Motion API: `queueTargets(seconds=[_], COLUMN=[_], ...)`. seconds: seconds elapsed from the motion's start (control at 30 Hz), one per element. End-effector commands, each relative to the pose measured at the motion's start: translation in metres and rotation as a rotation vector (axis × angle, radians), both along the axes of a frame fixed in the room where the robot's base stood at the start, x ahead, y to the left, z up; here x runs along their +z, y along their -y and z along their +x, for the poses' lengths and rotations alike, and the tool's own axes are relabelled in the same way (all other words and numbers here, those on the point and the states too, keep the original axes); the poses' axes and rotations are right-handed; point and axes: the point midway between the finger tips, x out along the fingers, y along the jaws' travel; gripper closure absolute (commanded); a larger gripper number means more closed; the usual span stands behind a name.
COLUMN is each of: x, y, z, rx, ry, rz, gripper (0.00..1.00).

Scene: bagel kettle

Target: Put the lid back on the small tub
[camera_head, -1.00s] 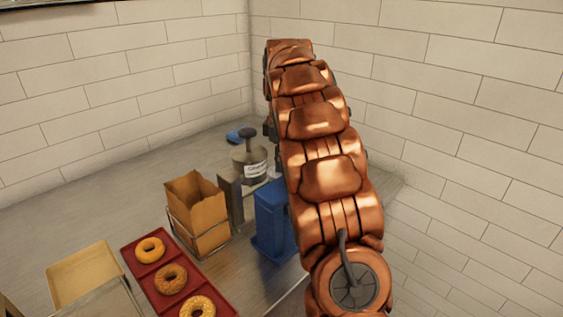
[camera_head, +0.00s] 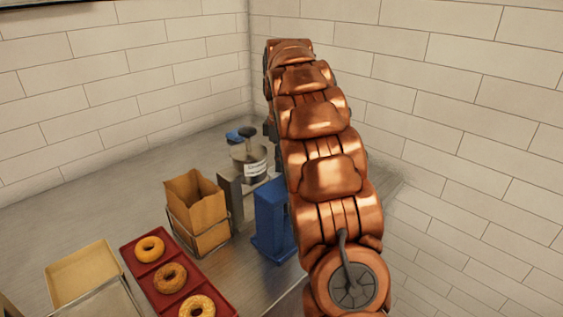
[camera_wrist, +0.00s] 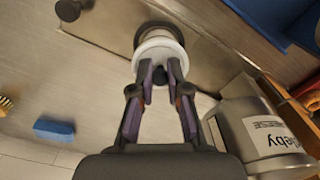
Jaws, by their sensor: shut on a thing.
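In the wrist view, my gripper (camera_wrist: 160,78) is shut on the dark knob of a pale round lid (camera_wrist: 160,48). A dark round shape, perhaps the small tub (camera_wrist: 152,29), shows just beyond the lid's far edge. I cannot tell whether the lid touches it. In the head view, my arm hides the gripper and the lid.
A labelled steel canister (camera_head: 249,166) stands left of my arm; it also shows in the wrist view (camera_wrist: 236,128). A blue bin (camera_head: 270,222), a paper bag (camera_head: 194,205) and a red bagel tray (camera_head: 130,262) stand nearer. A blue sponge (camera_wrist: 54,130) lies on the counter.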

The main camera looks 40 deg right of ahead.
Motion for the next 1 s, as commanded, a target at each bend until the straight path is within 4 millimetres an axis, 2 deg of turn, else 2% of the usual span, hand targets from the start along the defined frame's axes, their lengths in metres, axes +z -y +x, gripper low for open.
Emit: queueTargets(seconds=[0.4,0.43,0.63,0.7,0.9,1.0], x=[-0.0003,-0.0004,-0.0003,-0.0003,-0.0004,-0.0005], y=[-0.0001,-0.0001,-0.0001,-0.0001,-0.0001,0.0000], z=[0.0001,0.0001,0.0001,0.0001,0.0001,0.0000], rx=[0.000,0.000,0.000,0.000,0.000,0.000], ry=[0.000,0.000,0.000,0.000,0.000,0.000], rz=[0.000,0.000,0.000,0.000,0.000,0.000], gripper=[1.00,0.82,0.61,0.55,0.54,0.44])
